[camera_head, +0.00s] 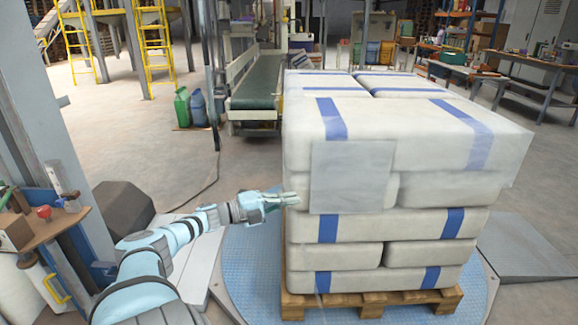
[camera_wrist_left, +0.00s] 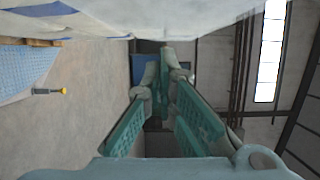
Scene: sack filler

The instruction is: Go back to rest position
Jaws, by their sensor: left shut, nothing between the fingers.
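My left arm reaches in from the lower left in the head view. My left gripper (camera_head: 285,199) is at the left face of the stack of sacks (camera_head: 420,135), near its front edge; I cannot tell whether it touches. In the left wrist view the fingers of my left gripper (camera_wrist_left: 165,75) come together at their tips, with nothing held. A pale sack surface (camera_wrist_left: 130,15) fills the top of that view. My right gripper is not in view.
The white sacks with blue bands stand on a wooden pallet (camera_head: 372,302) over a round blue plate (camera_head: 250,285). A grey sheet (camera_head: 352,178) lies on the stack's front. A wooden shelf with small items (camera_head: 45,228) and a grey post stand left. A conveyor (camera_head: 257,82) stands behind.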

